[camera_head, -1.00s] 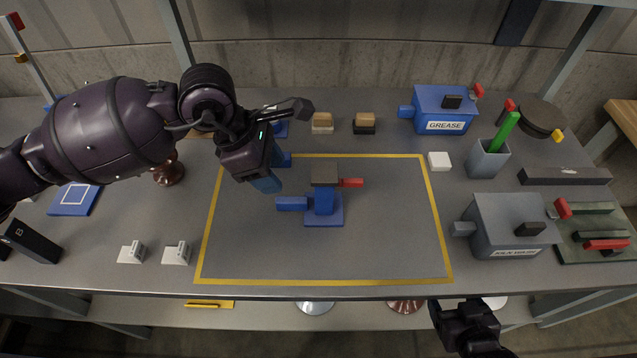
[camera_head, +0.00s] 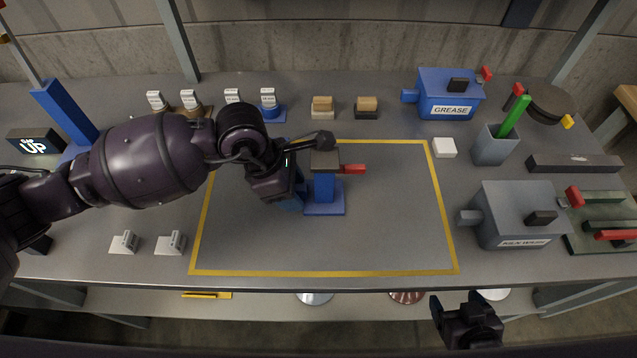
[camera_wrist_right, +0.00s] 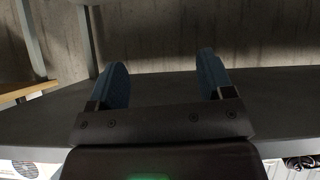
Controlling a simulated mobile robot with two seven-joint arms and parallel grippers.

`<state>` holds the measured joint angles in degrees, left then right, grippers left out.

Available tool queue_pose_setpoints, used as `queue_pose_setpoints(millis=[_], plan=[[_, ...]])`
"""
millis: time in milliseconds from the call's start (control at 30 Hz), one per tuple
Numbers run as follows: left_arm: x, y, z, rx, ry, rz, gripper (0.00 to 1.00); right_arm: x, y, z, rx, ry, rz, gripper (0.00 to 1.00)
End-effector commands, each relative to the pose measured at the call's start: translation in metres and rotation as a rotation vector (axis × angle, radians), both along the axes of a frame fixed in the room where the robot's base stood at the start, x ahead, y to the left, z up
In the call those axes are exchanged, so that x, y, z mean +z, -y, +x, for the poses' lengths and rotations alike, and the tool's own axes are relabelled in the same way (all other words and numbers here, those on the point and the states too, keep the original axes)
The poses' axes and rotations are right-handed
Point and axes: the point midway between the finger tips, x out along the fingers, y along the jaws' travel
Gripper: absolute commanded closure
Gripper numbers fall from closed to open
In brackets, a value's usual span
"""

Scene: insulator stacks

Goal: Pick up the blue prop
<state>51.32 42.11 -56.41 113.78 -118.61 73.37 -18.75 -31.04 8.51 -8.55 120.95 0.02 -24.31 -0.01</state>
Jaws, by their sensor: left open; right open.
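The blue prop (camera_head: 324,188) stands upright inside the yellow outline, on a blue base, with a dark top pad and a red handle on its right. My left gripper (camera_head: 298,198) is open, close against the left side of the prop. Its blue fingers partly overlap the prop's left side, so I cannot tell whether they touch it or have its blue left handle between them. My right gripper (camera_head: 466,308) is open and empty in front of the table edge; its two blue fingers (camera_wrist_right: 160,82) stand apart in the right wrist view.
The yellow-outlined area (camera_head: 400,240) is mostly bare. A blue grease box (camera_head: 440,105) and a grey box (camera_head: 500,225) stand to the right. A tall blue post (camera_head: 65,110) rises at the left, behind my arm. Small white blocks (camera_head: 170,243) lie at the front left.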

Motion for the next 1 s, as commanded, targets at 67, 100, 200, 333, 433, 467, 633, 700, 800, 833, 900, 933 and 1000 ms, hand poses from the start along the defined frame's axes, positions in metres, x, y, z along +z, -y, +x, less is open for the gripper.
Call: queue_pose_setpoints(millis=[67, 100, 200, 333, 433, 467, 633, 700, 800, 833, 900, 933, 1000], plan=[[-0.001, 0.000, 0.000, 0.000, 0.001, 0.000, 0.51, 0.002, 0.000, 0.003, 0.000, 0.006, 0.001, 0.26], [0.000, 0.000, 0.000, 0.000, 0.002, 0.000, 0.51, 0.003, -0.001, 0.004, 0.000, 0.010, 0.001, 0.26], [0.000, 0.000, 0.000, 0.000, 0.002, 0.000, 0.51, 0.005, -0.001, 0.006, 0.001, 0.016, 0.002, 0.26], [0.000, 0.000, 0.000, 0.000, 0.002, 0.000, 0.71, 0.006, -0.001, 0.007, 0.001, 0.019, 0.002, 0.26], [0.000, 0.000, 0.000, 0.000, 0.002, 0.000, 0.86, 0.006, -0.001, 0.007, 0.001, 0.018, 0.001, 0.26], [0.000, 0.000, 0.000, 0.000, 0.002, 0.000, 0.91, 0.006, -0.001, 0.007, 0.001, 0.018, 0.001, 0.26], [0.001, 0.001, 0.001, 0.000, 0.003, -0.002, 1.00, 0.004, 0.001, 0.004, 0.003, 0.011, -0.003, 0.26], [0.001, 0.001, 0.001, 0.000, 0.003, -0.002, 1.00, 0.002, 0.002, 0.002, 0.003, 0.006, -0.005, 0.26], [0.002, 0.001, 0.001, 0.000, 0.003, -0.002, 1.00, 0.000, 0.003, -0.002, 0.004, -0.003, -0.009, 0.26], [0.002, 0.001, 0.001, 0.000, 0.003, -0.002, 1.00, 0.000, 0.004, -0.002, 0.003, -0.005, -0.009, 0.26], [0.006, 0.001, 0.001, 0.000, 0.004, -0.002, 1.00, 0.000, 0.004, -0.004, 0.003, -0.007, -0.009, 0.26], [0.008, 0.001, 0.001, 0.000, 0.005, -0.003, 1.00, 0.001, 0.004, -0.004, 0.003, -0.007, -0.009, 0.26], [0.016, 0.001, 0.001, 0.000, 0.007, -0.003, 1.00, 0.003, 0.004, -0.003, 0.002, -0.001, -0.010, 0.26]])
